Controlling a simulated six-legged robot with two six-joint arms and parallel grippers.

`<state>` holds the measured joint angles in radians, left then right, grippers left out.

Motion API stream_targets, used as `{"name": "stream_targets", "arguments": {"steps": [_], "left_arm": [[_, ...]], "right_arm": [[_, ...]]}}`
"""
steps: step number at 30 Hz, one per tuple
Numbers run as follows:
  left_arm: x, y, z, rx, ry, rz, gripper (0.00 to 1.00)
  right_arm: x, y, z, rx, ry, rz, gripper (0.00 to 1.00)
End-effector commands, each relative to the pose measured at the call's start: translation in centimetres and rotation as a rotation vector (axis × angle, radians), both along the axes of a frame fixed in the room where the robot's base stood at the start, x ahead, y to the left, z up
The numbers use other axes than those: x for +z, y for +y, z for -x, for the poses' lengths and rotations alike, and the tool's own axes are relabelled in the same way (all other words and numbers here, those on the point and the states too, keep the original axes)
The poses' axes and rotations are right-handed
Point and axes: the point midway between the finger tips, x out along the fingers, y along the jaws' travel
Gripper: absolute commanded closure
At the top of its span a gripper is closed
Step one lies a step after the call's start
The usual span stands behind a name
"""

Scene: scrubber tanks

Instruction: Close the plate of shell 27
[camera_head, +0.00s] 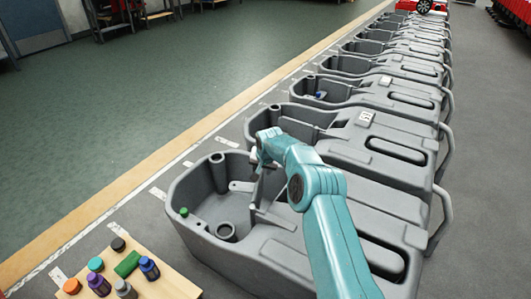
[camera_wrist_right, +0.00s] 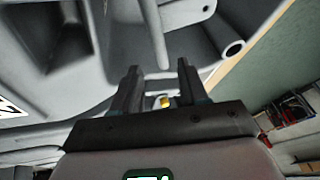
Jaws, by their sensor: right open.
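The nearest grey shell (camera_head: 190,235) lies open-topped in the head view; I cannot read a number on it. Inside its basin is a light flat plate (camera_head: 240,186) with a small hole. A light flat piece with a hole (camera_wrist_right: 190,12), likely this plate, shows at the top of the right wrist view. My right gripper (camera_head: 262,165) is over the basin's far side, partly hidden by its own arm. In the wrist view my right gripper (camera_wrist_right: 160,88) has its two fingers apart, with a small yellow thing (camera_wrist_right: 165,102) visible beyond the gap. My left gripper is out of view.
More grey shells run in a row to the far right; the second bears a white tag (camera_head: 365,118) too small to read surely. A wooden board (camera_head: 175,288) with several coloured bottles and caps stands front left. Green floor (camera_head: 110,120) is clear at left.

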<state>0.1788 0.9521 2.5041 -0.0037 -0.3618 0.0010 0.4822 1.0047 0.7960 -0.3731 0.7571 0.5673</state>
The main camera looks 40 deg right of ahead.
Motion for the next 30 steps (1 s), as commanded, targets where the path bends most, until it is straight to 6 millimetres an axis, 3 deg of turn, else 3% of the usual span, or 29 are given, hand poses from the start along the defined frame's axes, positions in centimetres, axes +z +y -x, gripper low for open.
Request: {"name": "stream_targets", "arguments": {"steps": [3,12,18,26,27,30], "left_arm": [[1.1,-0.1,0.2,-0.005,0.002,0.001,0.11],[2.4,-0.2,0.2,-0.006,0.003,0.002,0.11],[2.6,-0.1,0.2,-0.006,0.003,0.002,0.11],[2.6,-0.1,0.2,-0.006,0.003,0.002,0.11],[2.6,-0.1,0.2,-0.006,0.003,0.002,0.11],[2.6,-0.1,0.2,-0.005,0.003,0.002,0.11]], "right_arm": [[3.4,0.5,1.2,0.0,-0.003,0.0,0.57],[9.2,1.8,3.8,0.0,-0.003,0.0,0.57],[10.6,2.1,4.5,0.0,-0.001,0.0,0.57],[10.7,2.2,4.6,0.0,-0.001,0.0,0.57],[10.7,2.2,4.6,0.0,-0.001,0.0,0.63],[10.7,2.2,4.5,0.036,0.004,0.015,0.96]]}}
